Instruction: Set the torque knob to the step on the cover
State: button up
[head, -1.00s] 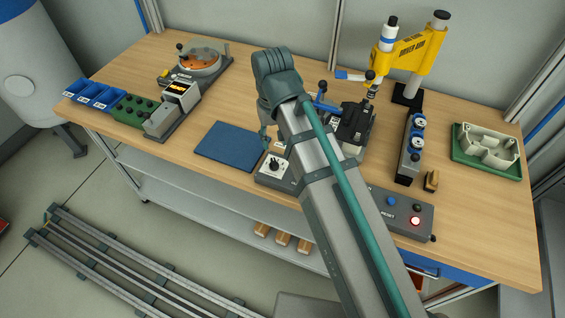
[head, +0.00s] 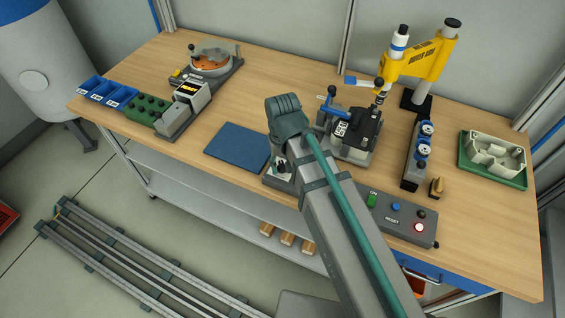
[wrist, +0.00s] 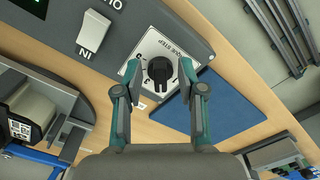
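The torque knob (wrist: 159,73) is a black knob on a white dial plate marked "STEP", set in a grey panel. It lies between the fingertips of my gripper (wrist: 160,66) in the wrist view. The fingers are open, one on each side, with a gap to the knob; I cannot tell their height over it. The pointer's exact step is too small to read. In the head view the knob box (head: 277,179) is partly hidden by my arm. The black cover (head: 356,120) sits on a grey fixture behind it, with a small pale marking I cannot read surely.
A blue mat (head: 238,146) lies left of the knob box. A white rocker switch (wrist: 93,30) is on the same panel. A button box (head: 405,218) with a lit red button stands at the front right. A yellow arm stand (head: 420,57) rises behind.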

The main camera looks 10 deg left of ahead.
grip_shut()
jog(key=shift+m, duration=0.3)
jog(key=m, duration=0.2)
jog(key=m+p, duration=0.1)
jog(key=shift+a+m, duration=0.2)
jog(key=shift+m, duration=0.2)
jog(key=shift+a+m, duration=0.15)
jog(key=shift+m, duration=1.75)
grip_release()
